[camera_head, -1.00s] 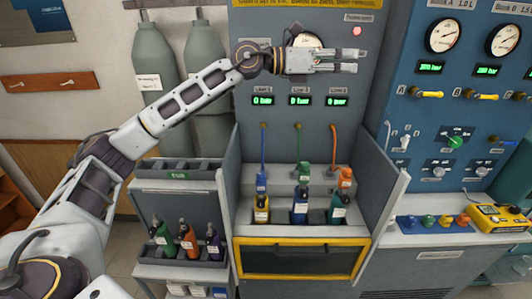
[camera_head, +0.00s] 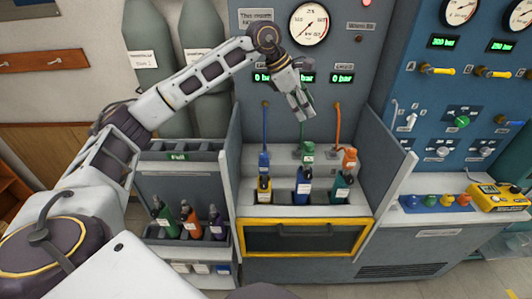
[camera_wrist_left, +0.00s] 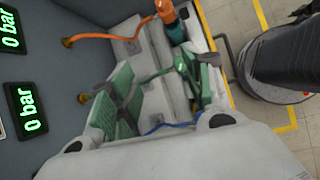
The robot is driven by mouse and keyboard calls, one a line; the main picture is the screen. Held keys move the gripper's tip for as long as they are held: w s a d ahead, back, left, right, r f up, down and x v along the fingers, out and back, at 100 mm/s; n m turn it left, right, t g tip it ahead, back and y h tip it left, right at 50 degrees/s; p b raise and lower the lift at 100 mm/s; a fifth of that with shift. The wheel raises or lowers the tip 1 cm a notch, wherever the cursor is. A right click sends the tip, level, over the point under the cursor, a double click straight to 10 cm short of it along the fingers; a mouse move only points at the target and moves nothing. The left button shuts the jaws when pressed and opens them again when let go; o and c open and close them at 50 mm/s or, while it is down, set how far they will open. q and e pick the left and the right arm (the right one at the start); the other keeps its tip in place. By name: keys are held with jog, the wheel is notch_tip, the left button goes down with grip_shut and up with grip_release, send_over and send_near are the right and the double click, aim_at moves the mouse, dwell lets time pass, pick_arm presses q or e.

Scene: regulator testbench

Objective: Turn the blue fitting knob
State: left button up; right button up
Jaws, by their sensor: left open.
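The blue fitting (camera_head: 263,160) sits at the left of a row of fittings in the grey bay, with a blue hose (camera_head: 265,125) rising from it to the panel. My left gripper (camera_head: 301,113) is open and empty, pointing down in front of the panel, above and right of the blue fitting, over the green fitting (camera_head: 308,152). In the left wrist view its two fingers stand apart; part of a blue hose (camera_wrist_left: 172,126) shows and the blue fitting cannot be made out. My right gripper is not in view.
An orange fitting (camera_head: 350,158) with its hose stands at the right of the row. Side walls (camera_head: 385,155) flank the bay. Several bottles stand in a rack (camera_head: 185,245) at left. A blue panel (camera_head: 450,110) and yellow device (camera_head: 497,195) are at right.

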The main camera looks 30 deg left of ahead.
pick_arm(q)
jog(key=s+a+f+m+g+y, duration=0.2)
jog(key=s+a+f+g+y, duration=0.1)
jog(key=s+a, duration=0.4)
jog(key=shift+s+a+f+g+y, duration=0.25)
jog(key=shift+a+g+y, duration=0.35)
jog(key=shift+a+y, duration=0.4)
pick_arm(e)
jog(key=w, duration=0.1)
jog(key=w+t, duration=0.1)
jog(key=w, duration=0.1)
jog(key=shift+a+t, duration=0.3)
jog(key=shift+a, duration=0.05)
pick_arm(q)
jog(key=shift+f, duration=0.15)
jog(key=b, duration=0.2)
send_over(264, 155)
jog(key=shift+f, duration=2.6)
notch_tip(264, 155, down, 6)
jog(key=shift+f+p, duration=0.2)
jog(key=shift+p, duration=0.15)
jog(key=shift+f, duration=0.95)
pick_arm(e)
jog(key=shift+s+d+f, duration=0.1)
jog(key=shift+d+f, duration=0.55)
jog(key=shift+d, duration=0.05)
